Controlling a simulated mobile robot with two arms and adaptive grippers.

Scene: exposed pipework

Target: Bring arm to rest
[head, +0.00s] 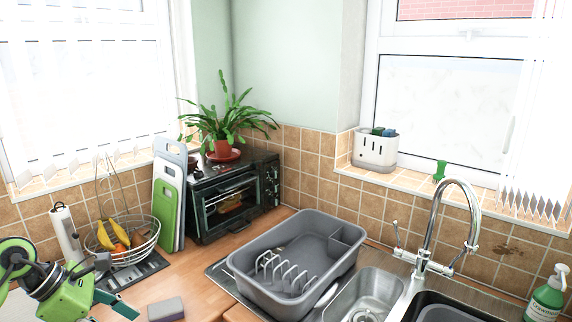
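My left arm comes in at the lower left corner, green and black. Its gripper (112,284) is over the wooden worktop (185,272), with a dark finger above and a teal-padded finger below. The fingers stand apart and nothing shows between them. The gripper is in front of a dark tray under the wire fruit basket (150,245). My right arm and gripper are out of view.
A grey-purple sponge (166,309) lies right of my gripper. Chopping boards (167,200) and a toaster oven (236,197) stand behind. A grey dish tub (250,283) sits beside the sink (362,296). Some worktop between gripper and tub is clear.

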